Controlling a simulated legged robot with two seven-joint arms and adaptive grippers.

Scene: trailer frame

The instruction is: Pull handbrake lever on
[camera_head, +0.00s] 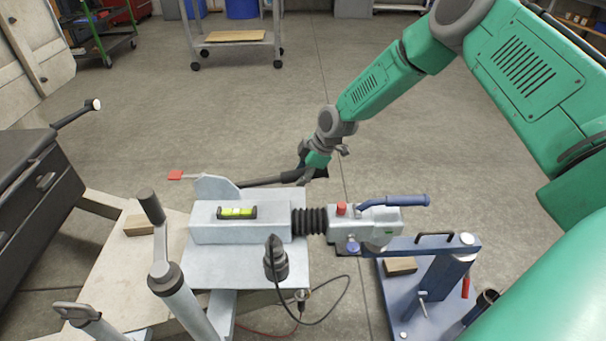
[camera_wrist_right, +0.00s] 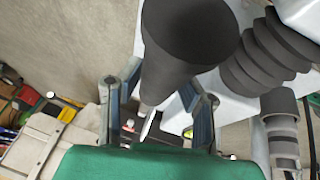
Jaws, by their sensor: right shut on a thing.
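The handbrake lever (camera_head: 270,181) is a dark bar behind the pale drawbar (camera_head: 205,235), lying low and nearly level, with its grip end to the right. My right gripper (camera_head: 311,170) is at that grip end, shut on the lever. In the right wrist view the lever's thick black tapered grip (camera_wrist_right: 190,38) passes by the fingers of my right gripper (camera_wrist_right: 160,92). The exact finger contact is partly hidden there. My left gripper is not in view.
A black bellows (camera_head: 309,221) and a coupling head with a blue handle (camera_head: 393,201) sit right of the drawbar. A blue stand (camera_head: 447,275) supports the coupling. A crank handle (camera_head: 160,245) rises at the front left.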

